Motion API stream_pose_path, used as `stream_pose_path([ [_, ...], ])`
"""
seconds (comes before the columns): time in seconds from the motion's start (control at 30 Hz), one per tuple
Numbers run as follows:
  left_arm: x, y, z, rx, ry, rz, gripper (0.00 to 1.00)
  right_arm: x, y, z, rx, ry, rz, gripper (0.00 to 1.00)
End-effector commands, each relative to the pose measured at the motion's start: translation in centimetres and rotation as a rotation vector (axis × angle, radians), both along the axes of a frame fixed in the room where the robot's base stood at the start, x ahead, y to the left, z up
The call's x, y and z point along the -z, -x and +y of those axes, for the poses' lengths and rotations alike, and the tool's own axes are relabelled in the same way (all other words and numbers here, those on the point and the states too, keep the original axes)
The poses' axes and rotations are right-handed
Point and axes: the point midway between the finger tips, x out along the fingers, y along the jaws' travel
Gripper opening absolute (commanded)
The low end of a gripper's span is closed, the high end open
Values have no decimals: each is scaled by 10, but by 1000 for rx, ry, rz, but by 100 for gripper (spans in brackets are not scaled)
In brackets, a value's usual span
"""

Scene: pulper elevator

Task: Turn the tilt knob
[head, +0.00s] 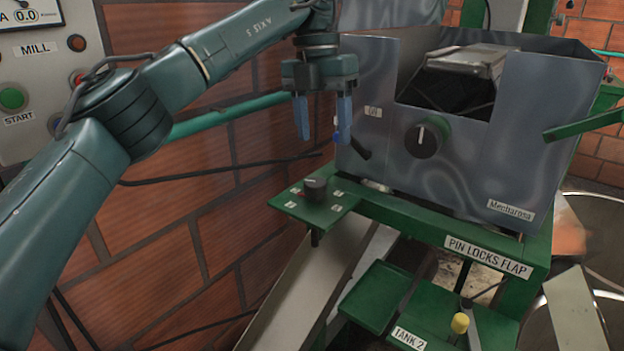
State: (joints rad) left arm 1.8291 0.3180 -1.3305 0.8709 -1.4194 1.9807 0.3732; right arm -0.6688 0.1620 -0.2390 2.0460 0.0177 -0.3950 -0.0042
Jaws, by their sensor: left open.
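A round black knob (428,137) with a white pointer line sits on the front of the grey metal hopper. A second dark knob (315,188) stands on a small green plate (322,213) with several small white labels around it. The labels are too small to read, so I cannot tell which is the tilt knob. My left gripper (323,130) is open and empty. Its blue fingers point down, apart, above the green plate and left of the hopper knob. It appears to touch neither knob. My right gripper is not in view.
The grey hopper (560,110) stands on a green frame labelled "PIN LOCKS FLAP" (488,257). A black lever (360,148) sticks out near my left fingers. A green pipe (230,113) runs along the brick wall. A yellow-topped pin (460,323) is below, by "TANK 2". A mill control box (40,80) is upper left.

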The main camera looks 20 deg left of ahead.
Motion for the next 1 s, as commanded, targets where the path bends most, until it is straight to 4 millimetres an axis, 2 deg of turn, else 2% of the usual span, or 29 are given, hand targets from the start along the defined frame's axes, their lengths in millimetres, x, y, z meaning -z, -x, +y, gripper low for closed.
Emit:
stream_pose_path([
  [0.3, -14, 5, 44, 748, 223, -254, 59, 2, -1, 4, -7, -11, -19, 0],
  [0.43, -22, 7, 59, 962, 250, -357, 59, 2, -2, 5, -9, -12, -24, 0],
  [0.6, -25, 9, 67, 1086, 257, -420, 59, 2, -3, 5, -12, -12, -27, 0],
  [0.7, -20, 8, 65, 1100, 257, -426, 59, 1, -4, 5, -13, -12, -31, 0],
  [0.87, 4, 7, 56, 1099, 258, -422, 59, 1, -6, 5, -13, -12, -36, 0],
  [1.0, 32, 6, 44, 1099, 259, -420, 59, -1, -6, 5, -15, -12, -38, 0],
])
